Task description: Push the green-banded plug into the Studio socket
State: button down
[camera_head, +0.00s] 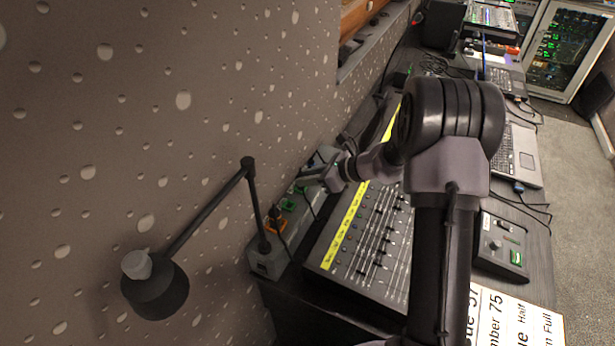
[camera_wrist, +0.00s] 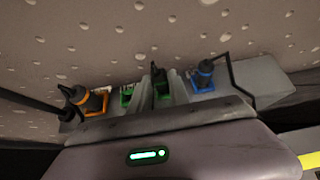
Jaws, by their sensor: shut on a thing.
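A dark plug with a green band (camera_wrist: 160,84) stands upright between the fingers of my gripper (camera_wrist: 168,88) in the wrist view. My gripper is shut on it, above or at the grey socket strip; I cannot tell whether its lower end touches a socket. An empty green socket (camera_wrist: 127,96) lies just left of the plug in the wrist view, and also shows in the head view (camera_head: 288,204). Its label is too small to read. In the head view my gripper (camera_head: 312,177) is at the strip's far part and hides much of it.
The socket strip (camera_head: 265,262) runs along the wall beside a fader desk (camera_head: 345,265). An orange-banded plug (camera_wrist: 92,101) and a blue-banded plug (camera_wrist: 204,75) stand either side of the held plug.

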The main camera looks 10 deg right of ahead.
jog(key=shift+f, duration=0.15)
jog(key=shift+f+b, duration=0.3)
jog(key=shift+b, duration=0.1)
jog(key=shift+f, duration=0.1)
dwell(0.4)
jog(key=shift+s+f, duration=0.15)
jog(key=shift+f, duration=0.1)
dwell(0.5)
jog(key=c, duration=1.1)
grip_release()
jog(key=shift+c, duration=0.2)
jog(key=shift+r, duration=0.1)
